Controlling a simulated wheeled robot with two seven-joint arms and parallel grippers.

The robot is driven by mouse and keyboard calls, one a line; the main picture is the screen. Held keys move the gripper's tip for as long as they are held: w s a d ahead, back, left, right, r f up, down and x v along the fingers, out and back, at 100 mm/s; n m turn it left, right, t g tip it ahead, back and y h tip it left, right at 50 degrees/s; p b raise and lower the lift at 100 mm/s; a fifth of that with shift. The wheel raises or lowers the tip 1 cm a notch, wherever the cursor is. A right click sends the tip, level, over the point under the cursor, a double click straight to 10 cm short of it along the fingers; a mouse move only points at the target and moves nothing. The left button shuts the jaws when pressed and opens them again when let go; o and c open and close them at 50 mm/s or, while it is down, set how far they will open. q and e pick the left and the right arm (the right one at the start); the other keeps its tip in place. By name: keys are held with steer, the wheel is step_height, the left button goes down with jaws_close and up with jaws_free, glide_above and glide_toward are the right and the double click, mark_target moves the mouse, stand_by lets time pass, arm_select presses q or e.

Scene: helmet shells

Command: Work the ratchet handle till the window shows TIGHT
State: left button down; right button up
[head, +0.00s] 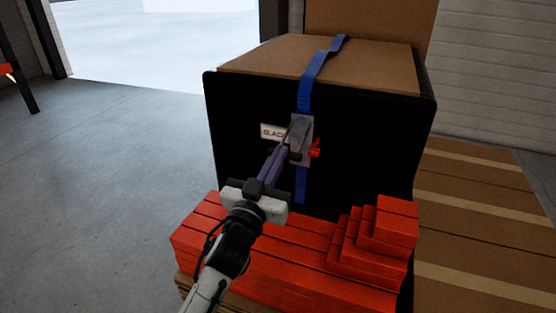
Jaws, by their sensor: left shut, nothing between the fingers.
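The ratchet (303,127) is a grey body on a blue strap (304,95), which runs over a large box with a black front face. The window plate (270,131) left of the ratchet shows letters that read "SLAC", its right end covered. A small red part (316,148) sticks out on the ratchet's right side. My left gripper (284,150) reaches up to the ratchet from below left, its fingers closed with nothing held. Its tips overlap the ratchet's lower left; I cannot tell whether they touch. The handle is hard to make out behind them. My right gripper is out of view.
Red stacked blocks (390,221) form steps at the lower right on a low red platform (210,228) in front of the black-faced box (380,140). Brown planks (470,210) lie to the right. The grey floor (110,170) at left is clear.

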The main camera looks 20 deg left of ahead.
arm_select(q)
steer(key=shift+f, duration=0.1)
step_height(320, 180, down, 3)
steer(key=shift+w+r+b, duration=0.15)
steer(key=shift+b, duration=0.4)
steer(key=shift+r, duration=0.1)
